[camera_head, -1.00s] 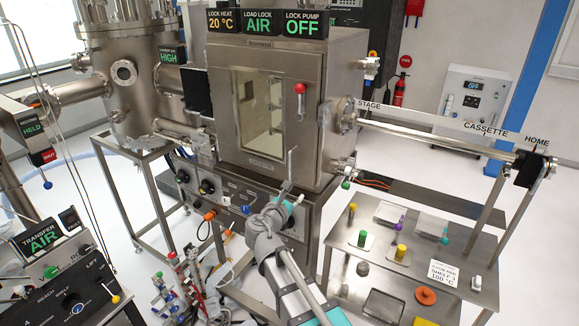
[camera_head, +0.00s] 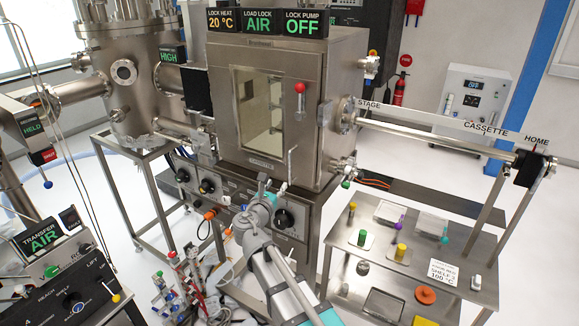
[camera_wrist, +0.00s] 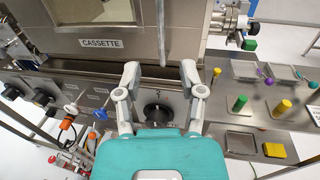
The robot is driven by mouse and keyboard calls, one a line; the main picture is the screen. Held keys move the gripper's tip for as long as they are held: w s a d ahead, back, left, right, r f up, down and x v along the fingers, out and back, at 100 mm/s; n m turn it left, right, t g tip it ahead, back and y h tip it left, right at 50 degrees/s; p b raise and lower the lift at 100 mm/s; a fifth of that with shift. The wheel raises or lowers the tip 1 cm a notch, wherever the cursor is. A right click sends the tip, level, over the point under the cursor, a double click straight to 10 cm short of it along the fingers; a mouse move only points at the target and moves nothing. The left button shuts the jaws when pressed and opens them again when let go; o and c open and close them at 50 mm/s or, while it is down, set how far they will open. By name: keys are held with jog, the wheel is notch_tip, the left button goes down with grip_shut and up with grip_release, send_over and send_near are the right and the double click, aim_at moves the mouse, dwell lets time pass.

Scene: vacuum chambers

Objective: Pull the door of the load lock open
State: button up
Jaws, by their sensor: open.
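The load lock (camera_head: 340,100) is a steel box, and its framed door (camera_head: 228,120) with a window looks closed. A red-knobbed lever (camera_head: 300,92) stands on the door's upper right. A vertical bar handle (camera_head: 291,162) hangs at the door's lower right; it also shows in the wrist view (camera_wrist: 162,30). My gripper (camera_head: 272,186) is low in front of the door, just left of and below the bar. In the wrist view my gripper (camera_wrist: 160,72) has its fingers spread, with the bar's lower end between and beyond the tips. Contact cannot be told.
A side table (camera_head: 340,262) with several coloured pegs stands at the right, under a long transfer rod (camera_head: 440,135). A control panel with a black dial (camera_head: 285,218) lies below the door. Valves and hoses (camera_head: 175,275) stand at the lower left.

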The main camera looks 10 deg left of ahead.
aim_at(289, 166)
jog(key=w, duration=0.4)
jog(key=w+d, duration=0.1)
jog(key=w, duration=0.7)
jog(key=shift+d, duration=0.15)
jog(key=shift+c, duration=0.3)
grip_shut()
